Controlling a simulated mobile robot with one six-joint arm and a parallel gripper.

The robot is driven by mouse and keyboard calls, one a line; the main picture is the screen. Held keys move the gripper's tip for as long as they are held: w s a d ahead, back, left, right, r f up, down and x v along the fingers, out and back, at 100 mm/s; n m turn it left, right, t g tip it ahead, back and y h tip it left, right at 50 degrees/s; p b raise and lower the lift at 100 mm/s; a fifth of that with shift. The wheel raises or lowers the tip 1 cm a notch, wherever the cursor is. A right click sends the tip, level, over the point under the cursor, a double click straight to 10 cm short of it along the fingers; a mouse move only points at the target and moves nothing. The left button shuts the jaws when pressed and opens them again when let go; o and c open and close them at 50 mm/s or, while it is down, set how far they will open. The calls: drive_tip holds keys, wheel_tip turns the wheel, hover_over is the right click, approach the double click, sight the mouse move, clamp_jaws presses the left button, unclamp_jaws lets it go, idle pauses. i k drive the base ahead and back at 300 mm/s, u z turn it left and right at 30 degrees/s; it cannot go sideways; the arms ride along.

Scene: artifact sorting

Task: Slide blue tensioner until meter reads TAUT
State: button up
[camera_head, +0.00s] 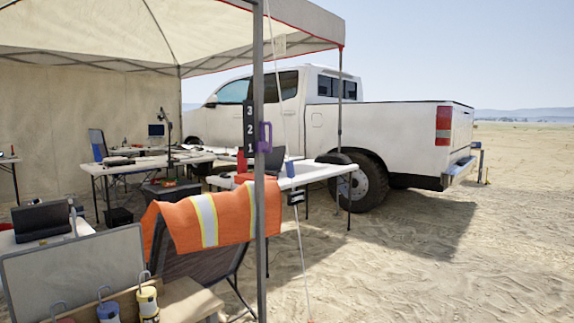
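A violet-blue, handle-shaped piece (264,137) sits at the tent pole (260,200), beside a black scale plate (250,128) marked 3, 2, 1 from top to bottom. It is level with the lower part of the scale, between 2 and 1. I cannot tell for sure that it is the blue tensioner. A thin pale line (299,235) runs from the canopy down to the sand. A small dark box (296,198) hangs near this line, below the white table; its face is too small to read. My gripper is not in view.
An orange vest with reflective stripes (207,219) hangs over a chair left of the pole. Crowded tables stand under the canopy (170,30). Hooked canisters (147,300) are at the lower left. A white pickup (400,135) is parked behind. Open sand lies to the right.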

sight(289, 165)
drive_tip(key=u, duration=0.25)
drive_tip(key=i, duration=0.65)
drive_tip(key=u, duration=0.75)
drive_tip(key=i, duration=0.55)
drive_tip(key=u, duration=0.25)
